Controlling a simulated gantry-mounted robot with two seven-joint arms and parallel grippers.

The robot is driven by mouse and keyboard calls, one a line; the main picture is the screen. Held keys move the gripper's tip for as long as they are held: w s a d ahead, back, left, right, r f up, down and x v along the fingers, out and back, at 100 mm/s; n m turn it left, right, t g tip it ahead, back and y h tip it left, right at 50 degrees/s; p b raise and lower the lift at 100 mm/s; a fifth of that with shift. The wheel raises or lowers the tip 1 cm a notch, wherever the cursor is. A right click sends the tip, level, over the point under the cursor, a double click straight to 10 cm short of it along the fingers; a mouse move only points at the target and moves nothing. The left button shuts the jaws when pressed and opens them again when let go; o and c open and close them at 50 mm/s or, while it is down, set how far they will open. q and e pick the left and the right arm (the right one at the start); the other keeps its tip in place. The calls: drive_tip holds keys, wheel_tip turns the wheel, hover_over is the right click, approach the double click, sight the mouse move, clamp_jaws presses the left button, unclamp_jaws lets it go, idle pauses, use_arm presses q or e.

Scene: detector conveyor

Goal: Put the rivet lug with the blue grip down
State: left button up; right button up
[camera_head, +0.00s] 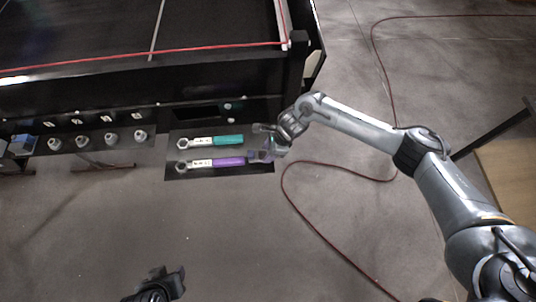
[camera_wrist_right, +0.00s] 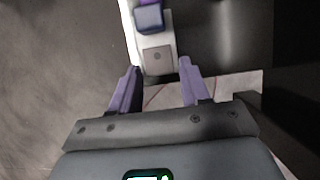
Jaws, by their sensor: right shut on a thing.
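A wrench-like tool with a violet-blue grip (camera_head: 229,162) lies level along the front of a dark holder panel (camera_head: 205,173), its ring head to the left. My right gripper (camera_head: 267,153) is at the right end of the violet-blue tool.
The dark conveyor (camera_head: 100,65) with a red cord along its edge fills the back left. Several pale round fittings (camera_head: 111,139) stand in a row on a shelf left of the tools. A dark red cable (camera_head: 320,240) lies on the floor.

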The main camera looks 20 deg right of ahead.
drive_tip(key=shift+a+f+p, duration=0.1)
drive_tip(key=shift+f+p, duration=0.55)
drive_tip(key=shift+f, duration=1.35)
drive_tip(key=shift+f, duration=0.15)
drive_tip(key=o, duration=1.2)
drive_tip(key=shift+c, duration=0.2)
